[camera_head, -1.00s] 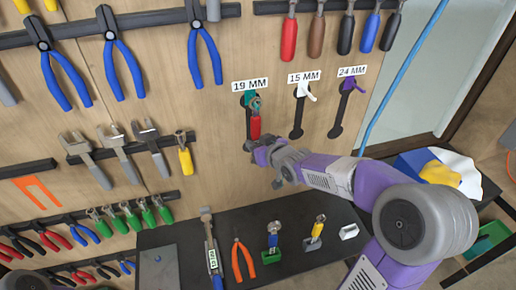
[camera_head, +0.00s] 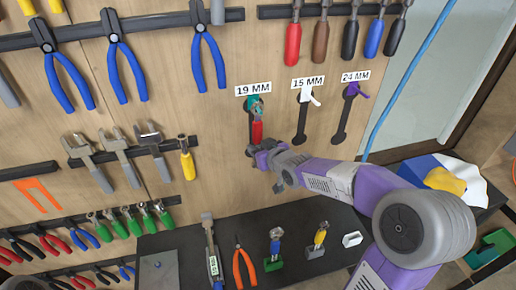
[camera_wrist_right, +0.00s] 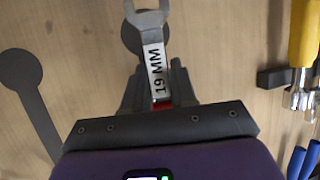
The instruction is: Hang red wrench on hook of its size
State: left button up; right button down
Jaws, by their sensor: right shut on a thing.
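The red wrench (camera_head: 257,131) is upright against the board under the 19 MM sign (camera_head: 253,89). Its grey head overlaps the teal hook (camera_head: 251,102); I cannot tell whether it is on the hook or in front of it. My right gripper (camera_head: 262,150) is shut on the wrench's lower handle. In the right wrist view, the wrench's grey forked end (camera_wrist_right: 147,18) and a 19 MM label (camera_wrist_right: 156,68) stick out past the jaws (camera_wrist_right: 161,92), with a little red between them. My left gripper is not in view.
To the right hang a white hook (camera_head: 309,97) under 15 MM and a purple hook (camera_head: 354,90) under 24 MM, both empty. Below is a dark table (camera_head: 190,235) with several tools.

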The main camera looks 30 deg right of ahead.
jog(key=c, duration=0.8)
grip_release()
jog(key=p+v, duration=0.3)
jog(key=v, duration=0.4)
jog(key=shift+s+r, duration=0.15)
jog(key=shift+s, duration=0.15)
